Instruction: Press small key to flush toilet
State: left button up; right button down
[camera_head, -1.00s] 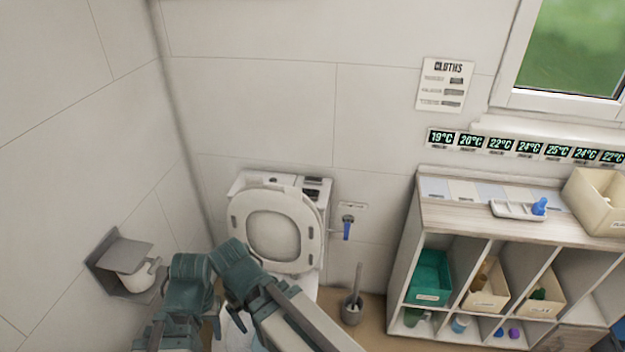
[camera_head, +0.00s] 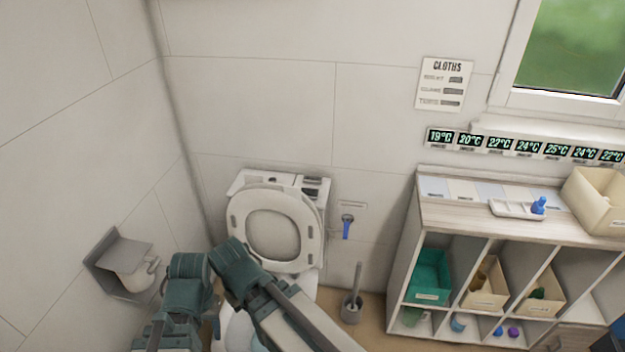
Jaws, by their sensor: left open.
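The white toilet (camera_head: 246,187) stands against the back wall with its seat ring (camera_head: 240,222) raised against the tank. On the tank's top right is a dark flush panel (camera_head: 312,181); I cannot tell its separate keys apart at this size. My left arm (camera_head: 238,262) comes in from the lower left, bends in front of the bowl and runs down to the right. It hides part of the bowl. I cannot make out the left jaw tips; nothing shows held. The arm is apart from the flush panel. My right gripper is not in view.
A paper holder (camera_head: 122,262) is on the left wall. A blue-handled fitting (camera_head: 346,228) is on the wall right of the tank, above a toilet brush (camera_head: 352,305). A shelf unit (camera_head: 500,232) with bins stands at the right. The space above the tank is clear.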

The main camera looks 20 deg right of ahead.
aim_at(311, 180)
jog(key=i+l, duration=0.15)
jog(key=l, duration=0.25)
jog(key=i+l, duration=0.1)
jog(key=l, duration=0.35)
jog(key=i+l, duration=0.15)
jog(key=l, duration=0.25)
jog(key=i+l, duration=0.1)
jog(key=l, duration=0.35)
jog(key=i+l, duration=0.15)
jog(key=l, duration=0.25)
